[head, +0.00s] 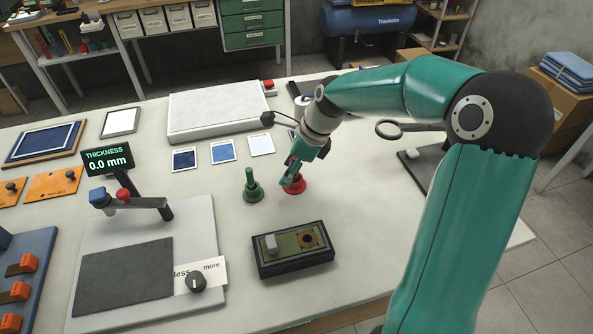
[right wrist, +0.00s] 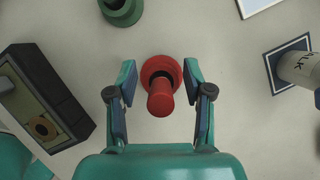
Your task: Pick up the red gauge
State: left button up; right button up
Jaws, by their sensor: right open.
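The red gauge (head: 297,184) stands upright on the table, with a round flanged base and a narrower stem. In the right wrist view the red gauge (right wrist: 161,95) lies between the two fingers of my right gripper (right wrist: 160,85). The fingers are apart, with a gap on each side of the gauge. In the head view my right gripper (head: 293,172) is over the gauge and hides part of its stem. A similar green gauge (head: 252,190) stands to the left of it; its base (right wrist: 122,10) shows at the top of the right wrist view. My left gripper is not in view.
A black case (head: 270,268) with a grey block and a round hole sits in front of the gauges. A thickness display (head: 108,160) and dark pad (head: 125,278) are at left. Small cards (head: 222,151) lie behind.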

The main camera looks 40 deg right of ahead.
grip_shut()
dwell(0.5)
notch_tip(320, 180, up, 20)
jog(key=p, duration=0.2)
dwell(0.3)
